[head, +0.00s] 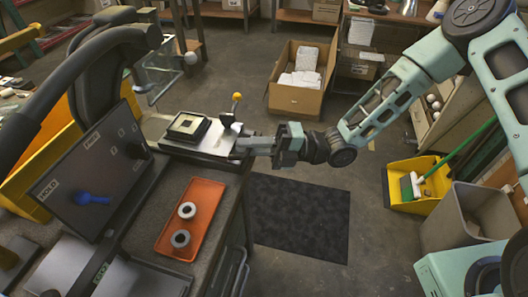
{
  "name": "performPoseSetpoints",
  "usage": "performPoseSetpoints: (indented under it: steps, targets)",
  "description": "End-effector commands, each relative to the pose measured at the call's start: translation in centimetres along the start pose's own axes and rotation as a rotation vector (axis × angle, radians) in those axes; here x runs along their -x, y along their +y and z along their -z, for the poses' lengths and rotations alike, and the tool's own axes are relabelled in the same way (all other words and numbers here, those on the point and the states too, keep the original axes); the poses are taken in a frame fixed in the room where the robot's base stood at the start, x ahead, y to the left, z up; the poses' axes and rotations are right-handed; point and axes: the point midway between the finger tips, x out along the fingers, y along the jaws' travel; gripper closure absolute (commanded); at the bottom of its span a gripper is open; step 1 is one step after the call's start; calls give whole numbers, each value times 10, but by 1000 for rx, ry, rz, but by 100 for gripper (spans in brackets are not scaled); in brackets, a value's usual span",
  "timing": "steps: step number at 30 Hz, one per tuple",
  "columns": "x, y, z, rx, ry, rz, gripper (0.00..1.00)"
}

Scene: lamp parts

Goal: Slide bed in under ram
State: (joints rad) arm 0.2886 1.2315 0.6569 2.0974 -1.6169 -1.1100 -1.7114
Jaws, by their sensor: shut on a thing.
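The bed (216,142) looks like a pale grey sliding plate at the edge of the dark workbench. A black square fixture (188,127) with a cream middle sits on it. My gripper (243,147) reaches in from the right and is shut at the bed's right end, apparently on the bed; the exact contact is too small to make out. A dark press-like frame (100,75) rises to the left of the bed. I cannot clearly make out the ram; it may be hidden by that frame. The bed sits out to the right of the frame.
A lever with a yellow knob (237,97) stands at the bed's back right. A tilted panel (95,170) stands left. A dark mat (298,215) and open floor lie right.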

Motion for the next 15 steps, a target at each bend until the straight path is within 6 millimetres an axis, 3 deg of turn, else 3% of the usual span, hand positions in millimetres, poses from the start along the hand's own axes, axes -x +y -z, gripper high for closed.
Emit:
performPoseSetpoints:
  steps: [8,9,11,15]
  targets:
    - [-4,-2,-2,-1,-2,2,100]
    - [-4,-2,-2,-1,-2,2,83]
    - [-4,-2,-2,-1,-2,2,67]
    - [-4,-2,-2,-2,-1,4,67]
